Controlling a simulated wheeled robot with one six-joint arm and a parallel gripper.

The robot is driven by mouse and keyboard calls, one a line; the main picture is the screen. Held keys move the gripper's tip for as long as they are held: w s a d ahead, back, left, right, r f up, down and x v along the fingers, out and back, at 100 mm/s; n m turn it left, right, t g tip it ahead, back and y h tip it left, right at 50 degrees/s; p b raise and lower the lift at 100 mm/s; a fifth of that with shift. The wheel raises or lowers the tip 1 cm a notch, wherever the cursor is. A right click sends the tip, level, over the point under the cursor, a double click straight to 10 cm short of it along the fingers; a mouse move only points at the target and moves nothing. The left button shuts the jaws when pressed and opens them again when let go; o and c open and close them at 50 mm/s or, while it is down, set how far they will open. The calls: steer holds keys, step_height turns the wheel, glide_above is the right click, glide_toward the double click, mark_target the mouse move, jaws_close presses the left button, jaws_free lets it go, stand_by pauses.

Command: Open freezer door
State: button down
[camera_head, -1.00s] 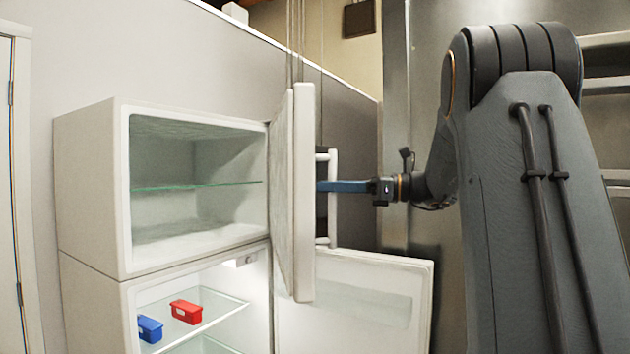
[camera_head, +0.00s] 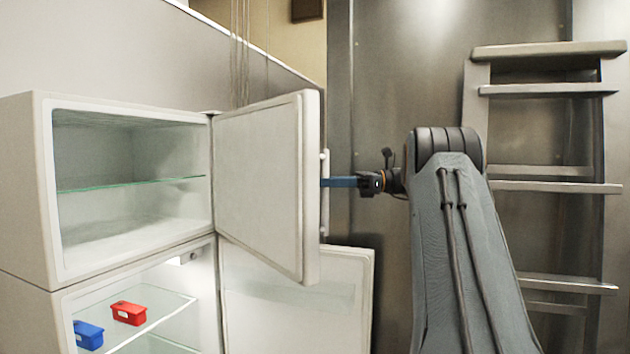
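The white freezer door (camera_head: 258,185) on the upper compartment stands wide open, hinged at the compartment's right side, its inner face towards me. The freezer compartment (camera_head: 130,195) is empty but for a glass shelf. A white vertical handle (camera_head: 324,222) shows just past the door's free edge, on its outer side. My gripper (camera_head: 338,182), with blue fingers, reaches across the handle from the right. The fingertips end at the door edge and are partly hidden, so I cannot tell whether they close on the handle.
The lower fridge door (camera_head: 345,300) is also open. A red box (camera_head: 129,313) and a blue box (camera_head: 88,335) sit on the fridge's glass shelf. A ladder-like rack (camera_head: 545,185) stands on the right against a metal wall (camera_head: 400,80).

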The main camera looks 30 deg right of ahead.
steer(key=shift+w+d+n+g+p, duration=0.15)
steer(key=shift+w+d+p, duration=0.05)
steer(key=shift+d, duration=0.55)
steer(key=shift+w+d+n+g+p, duration=0.15)
steer(key=shift+d, duration=0.6)
steer(key=c, duration=1.6)
jaws_free()
steer(key=shift+c, duration=0.2)
steer(key=b+v, duration=0.1)
steer(key=v, duration=0.6)
steer(key=shift+d, duration=0.25)
